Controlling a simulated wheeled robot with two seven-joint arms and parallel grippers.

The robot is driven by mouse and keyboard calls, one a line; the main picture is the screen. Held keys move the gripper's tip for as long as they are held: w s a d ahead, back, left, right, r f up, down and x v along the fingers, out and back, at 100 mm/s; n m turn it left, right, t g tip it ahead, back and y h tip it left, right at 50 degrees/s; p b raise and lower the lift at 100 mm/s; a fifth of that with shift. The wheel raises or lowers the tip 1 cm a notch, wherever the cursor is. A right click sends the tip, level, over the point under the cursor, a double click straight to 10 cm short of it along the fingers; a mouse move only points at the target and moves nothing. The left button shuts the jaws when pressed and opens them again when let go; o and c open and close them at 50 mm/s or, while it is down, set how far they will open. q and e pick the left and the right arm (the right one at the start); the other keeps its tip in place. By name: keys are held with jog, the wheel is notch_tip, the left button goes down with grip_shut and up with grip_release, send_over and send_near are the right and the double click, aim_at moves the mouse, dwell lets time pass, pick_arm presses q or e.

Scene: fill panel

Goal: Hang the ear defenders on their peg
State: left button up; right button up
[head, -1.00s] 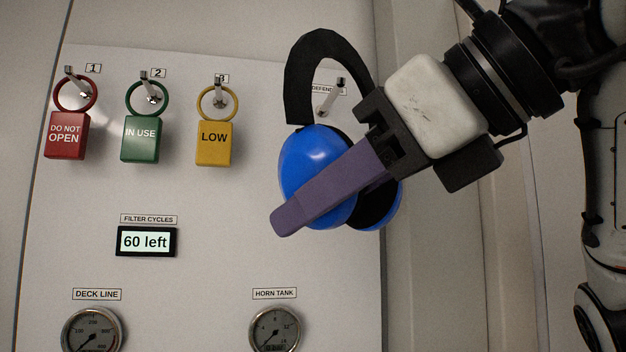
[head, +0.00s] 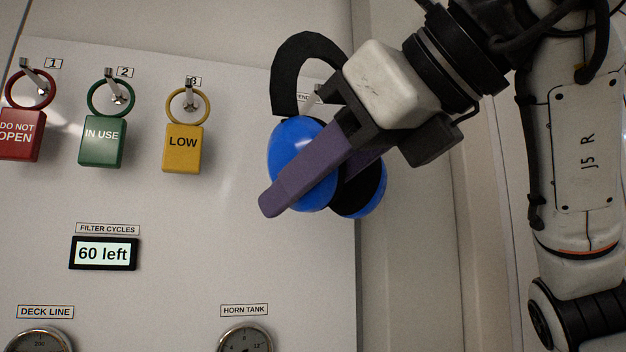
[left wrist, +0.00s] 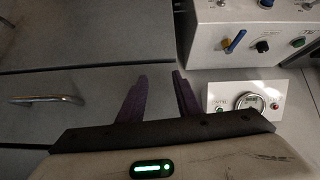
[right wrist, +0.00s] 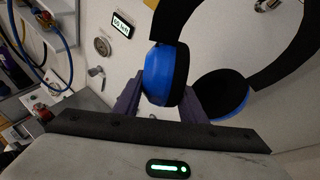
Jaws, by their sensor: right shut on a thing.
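The ear defenders have a black headband (head: 290,70) and blue cups (head: 284,150). My right gripper (head: 290,195) is shut on one cup, with its purple fingers on either side. The right wrist view shows this blue cup (right wrist: 164,75) between the fingers and the other cup to the right. The headband arches above, in front of the panel. The peg (head: 312,97) shows only in part behind the headband opening; my gripper and the defenders hide the rest and most of its label. I cannot tell how far the band is from it. My left gripper (left wrist: 160,80) is open and empty.
Red (head: 20,135), green (head: 102,140) and yellow (head: 183,148) tags hang on pegs left of the defenders. A display (head: 103,253) and gauges sit lower on the panel (head: 200,270). In the left wrist view, a control box (left wrist: 240,40) and a drawer handle (left wrist: 45,100) show.

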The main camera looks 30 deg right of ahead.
aim_at(343, 166)
jog(key=w+d+f, duration=0.1)
jog(key=w+d, duration=0.1)
jog(key=w, duration=0.6)
jog(key=shift+f, duration=0.25)
dwell(0.5)
dwell(0.6)
jog(key=o, duration=0.9)
jog(key=shift+c, duration=0.2)
jog(key=o, duration=0.5)
jog(key=shift+w+f, duration=0.1)
jog(key=shift+w, duration=0.05)
jog(key=v, duration=1)
jog(key=shift+s+d, duration=0.1)
jog(key=shift+s, duration=0.1)
